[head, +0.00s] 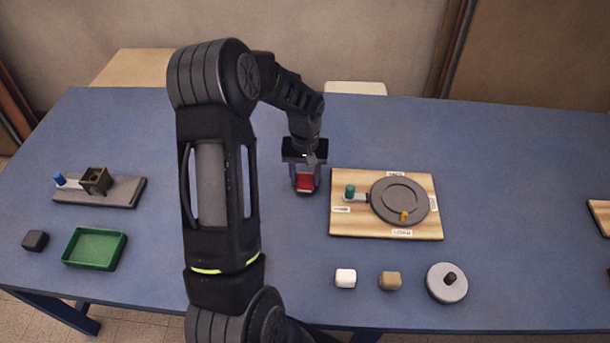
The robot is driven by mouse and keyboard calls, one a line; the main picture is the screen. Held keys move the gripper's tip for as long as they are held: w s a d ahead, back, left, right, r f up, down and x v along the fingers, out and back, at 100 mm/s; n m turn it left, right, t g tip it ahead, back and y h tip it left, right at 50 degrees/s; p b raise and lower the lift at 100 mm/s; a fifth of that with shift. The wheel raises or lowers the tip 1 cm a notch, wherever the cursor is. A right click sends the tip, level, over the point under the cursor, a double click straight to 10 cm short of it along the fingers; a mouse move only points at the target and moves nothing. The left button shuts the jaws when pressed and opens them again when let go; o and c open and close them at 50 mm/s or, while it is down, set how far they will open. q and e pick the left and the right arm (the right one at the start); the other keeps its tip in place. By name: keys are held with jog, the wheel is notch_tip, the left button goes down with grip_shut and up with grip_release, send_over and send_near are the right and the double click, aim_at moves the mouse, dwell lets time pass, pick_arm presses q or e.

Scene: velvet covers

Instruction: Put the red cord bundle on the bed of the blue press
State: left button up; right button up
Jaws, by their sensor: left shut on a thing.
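My left gripper (305,177) points down over the middle of the table, shut on the red cord bundle (305,183). Only a small red block shape shows between the fingers. I cannot tell if it touches the table. At the left, a grey-based device (120,192) has a blue knob (59,179) and a dark square frame (96,180); it may be the blue press, as the blue knob is its only blue part. It stands well to the left of my gripper, beyond my arm. My right gripper is not in view.
Right of the gripper lies a wooden board (345,225) with a grey disc (399,199) and a teal knob (350,190). A green tray (94,248) and dark block (35,240) are front left. White block (345,278), tan block (390,281) and round lidded piece (447,283) line the front.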

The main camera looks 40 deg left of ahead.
aim_at(305, 180)
pick_arm(q)
jog(key=shift+f, duration=0.15)
jog(key=o, duration=1.5)
jog(key=shift+c, duration=0.2)
jog(key=shift+r, duration=0.4)
notch_tip(305, 180, up, 12)
jog(key=b, duration=0.1)
jog(key=shift+f+b, duration=0.2)
jog(key=shift+b, duration=0.1)
